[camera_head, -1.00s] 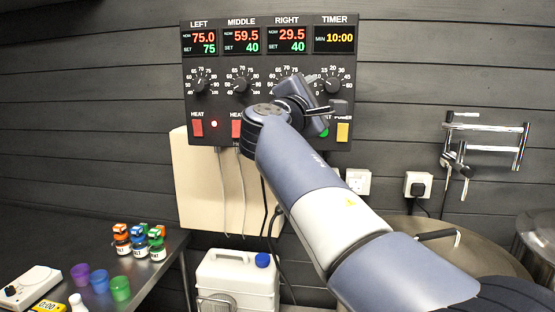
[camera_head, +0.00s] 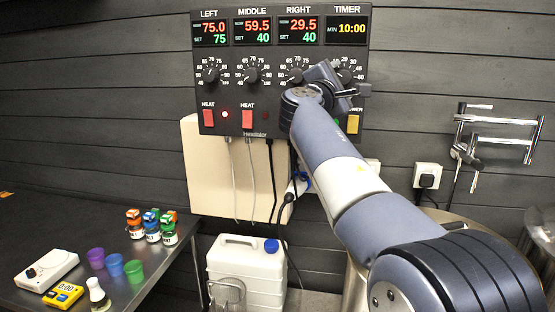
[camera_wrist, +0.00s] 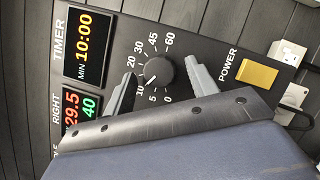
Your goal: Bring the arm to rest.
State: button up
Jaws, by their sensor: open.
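The control panel (camera_head: 222,75) is on the dark wall, with LEFT, MIDDLE, RIGHT and TIMER displays above a row of black knobs. My gripper (camera_head: 343,82) is raised in front of the panel's right part, partly covering the timer knob (camera_head: 344,70). In the wrist view my gripper (camera_wrist: 162,68) is open, its two grey fingers apart on either side of the timer knob (camera_wrist: 159,74), with nothing held. I cannot tell how far the fingertips stand from the panel. The timer shows 10:00. My arm reaches up from the lower right.
A yellow POWER switch (camera_wrist: 257,74) is close beside the fingers. A white canister (camera_head: 240,265) stands below the panel. A metal table (camera_head: 150,275) at left carries small bottles and coloured cups. A chrome wall bracket (camera_head: 500,140) and a socket (camera_head: 427,176) are at right.

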jog(key=shift+s+a, duration=0.15)
jog(key=b+v, duration=0.4)
jog(key=v, duration=0.7)
jog(key=p+x, duration=0.4)
jog(key=x, duration=0.7)
jog(key=shift+r, duration=0.15)
jog(key=shift+w+d+f+n, duration=0.25)
jog(key=shift+w+f+n, duration=0.05)
jog(key=shift+f+n, duration=0.1)
jog(key=n, duration=0.1)
jog(key=n+t+b, duration=0.1)
jog(key=n, duration=0.1)
jog(key=shift+s+t+y, duration=0.2)
jog(key=shift+t+y, duration=0.1)
jog(key=n+t+y, duration=0.1)
jog(key=n, duration=0.2)
jog(key=shift+d, duration=0.15)
jog(key=n+t+y, duration=0.1)
jog(key=n+y, duration=0.1)
jog(key=n, duration=0.2)
jog(key=n+t+y, duration=0.1)
jog(key=n+y, duration=0.1)
jog(key=n, duration=0.2)
jog(key=shift+d+n+b, duration=0.2)
jog(key=shift+n+b, duration=0.1)
jog(key=shift+n, duration=0.1)
jog(key=b+v, duration=0.4)
jog(key=v, duration=0.6)
jog(key=shift+s+y, duration=0.3)
jog(key=shift+s, duration=0.1)
